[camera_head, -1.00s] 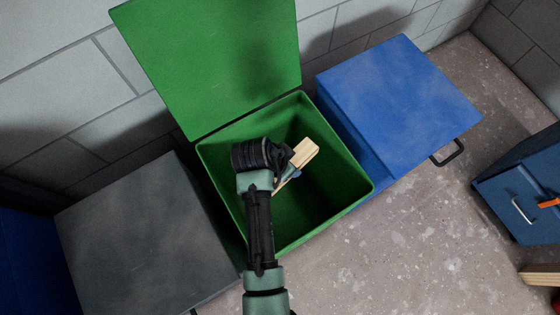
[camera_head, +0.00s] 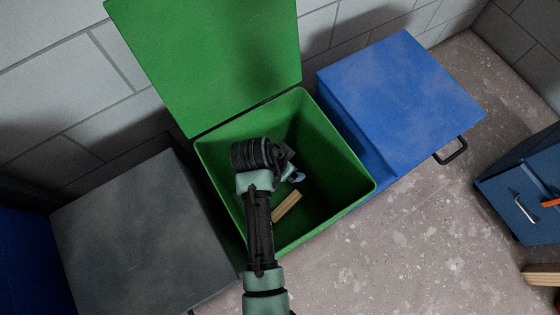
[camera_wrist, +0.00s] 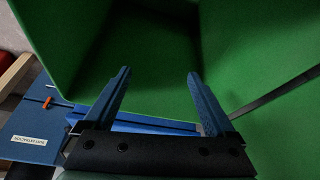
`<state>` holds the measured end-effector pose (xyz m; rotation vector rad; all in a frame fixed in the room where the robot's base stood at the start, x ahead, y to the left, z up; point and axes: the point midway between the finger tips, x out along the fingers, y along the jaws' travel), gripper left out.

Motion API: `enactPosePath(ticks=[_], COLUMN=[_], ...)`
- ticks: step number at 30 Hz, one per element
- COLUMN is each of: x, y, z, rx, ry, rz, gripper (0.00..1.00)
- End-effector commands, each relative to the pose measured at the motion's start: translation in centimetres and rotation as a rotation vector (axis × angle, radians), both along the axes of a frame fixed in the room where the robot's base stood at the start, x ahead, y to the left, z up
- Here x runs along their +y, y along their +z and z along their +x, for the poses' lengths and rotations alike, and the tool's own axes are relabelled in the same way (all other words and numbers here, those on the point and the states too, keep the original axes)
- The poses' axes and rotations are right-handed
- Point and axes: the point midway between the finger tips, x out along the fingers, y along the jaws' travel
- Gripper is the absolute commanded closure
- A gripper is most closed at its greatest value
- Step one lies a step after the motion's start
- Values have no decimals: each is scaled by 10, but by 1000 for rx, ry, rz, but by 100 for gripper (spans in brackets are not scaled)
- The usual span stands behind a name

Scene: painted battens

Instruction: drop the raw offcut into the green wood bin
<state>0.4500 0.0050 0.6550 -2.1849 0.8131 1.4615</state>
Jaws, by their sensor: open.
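The green wood bin (camera_head: 357,174) stands with its lid (camera_head: 215,60) swung up against the wall. The raw offcut (camera_head: 286,206), a short pale wood piece, is inside the bin, below my gripper and partly beside my arm in the head view. My gripper (camera_head: 293,175) is over the bin's opening, mostly hidden by my wrist in that view. In the wrist view my gripper (camera_wrist: 158,85) has its two blue fingers spread apart with nothing between them. The green bin walls (camera_wrist: 255,50) fill much of the wrist view; the offcut cannot be made out there.
A closed blue bin (camera_head: 400,95) with a dark handle stands right of the green bin. A grey-topped bin (camera_head: 140,235) stands to its left. A dark blue box (camera_head: 520,190) with a metal handle is at the far right. Speckled floor lies between.

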Motion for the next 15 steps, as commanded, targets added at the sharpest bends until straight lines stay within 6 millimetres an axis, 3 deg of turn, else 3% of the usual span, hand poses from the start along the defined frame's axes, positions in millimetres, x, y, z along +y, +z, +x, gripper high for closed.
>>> enactPosePath(ticks=[5,15], x=[6,25], y=[24,92], z=[-6,-27], rx=[-3,-4], ry=[3,2], rz=[0,1], gripper=[10,10])
